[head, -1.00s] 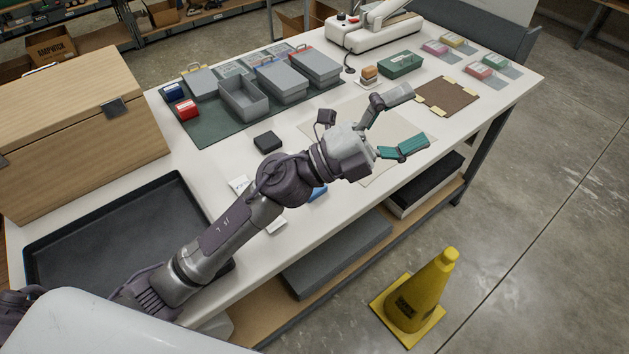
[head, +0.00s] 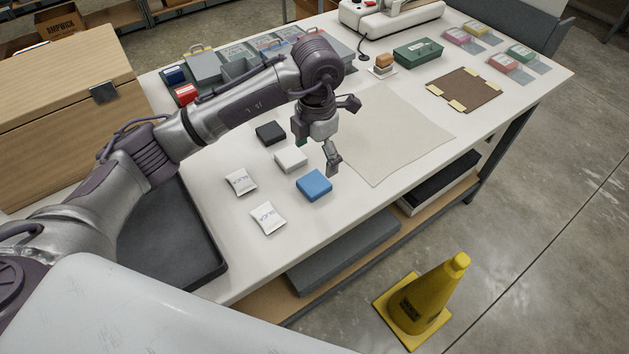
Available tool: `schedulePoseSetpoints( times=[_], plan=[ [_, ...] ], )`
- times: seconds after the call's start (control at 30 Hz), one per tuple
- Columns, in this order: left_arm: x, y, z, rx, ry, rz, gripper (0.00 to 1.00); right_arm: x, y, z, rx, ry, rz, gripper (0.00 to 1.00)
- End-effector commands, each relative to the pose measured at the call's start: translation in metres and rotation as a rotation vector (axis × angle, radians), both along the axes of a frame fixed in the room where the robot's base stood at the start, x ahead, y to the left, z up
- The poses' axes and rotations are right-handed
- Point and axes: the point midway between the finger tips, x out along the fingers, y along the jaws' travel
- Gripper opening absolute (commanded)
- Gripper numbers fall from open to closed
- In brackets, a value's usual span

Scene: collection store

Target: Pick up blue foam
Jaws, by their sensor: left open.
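The blue foam block (head: 314,186) lies flat on the white table near its front edge. My left gripper (head: 318,157) points down just behind the blue foam, with its fingers apart and nothing seen between them. One grey finger hangs close to the far right edge of the foam in the picture; I cannot tell whether it touches. The other finger is partly hidden behind the gripper body. A white foam block (head: 291,159) and a black foam block (head: 271,132) lie behind and left of the blue one. My right gripper is not in view.
Two silica packets (head: 241,181) (head: 268,218) lie left of the blue foam. A dark tray (head: 165,240) and a wooden box (head: 65,110) stand at the left. A beige mat (head: 395,135) is empty. Grey bins and a green box (head: 418,53) stand behind.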

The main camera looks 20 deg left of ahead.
Motion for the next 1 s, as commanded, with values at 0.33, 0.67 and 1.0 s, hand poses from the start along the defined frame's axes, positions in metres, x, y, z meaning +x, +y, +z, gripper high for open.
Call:
schedulePoseSetpoints(
  times=[0.33,0.67,1.0],
  plan=[
    [-0.001,0.0,-0.038,-0.002,0.001,-0.002,0.94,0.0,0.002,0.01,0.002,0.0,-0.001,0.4],
    [-0.001,0.004,-0.081,-0.003,0.002,-0.002,0.94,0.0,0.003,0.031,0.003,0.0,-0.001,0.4],
    [-0.001,0.004,-0.088,-0.004,0.0,-0.003,0.89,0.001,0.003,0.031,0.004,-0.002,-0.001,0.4]
  ],
)
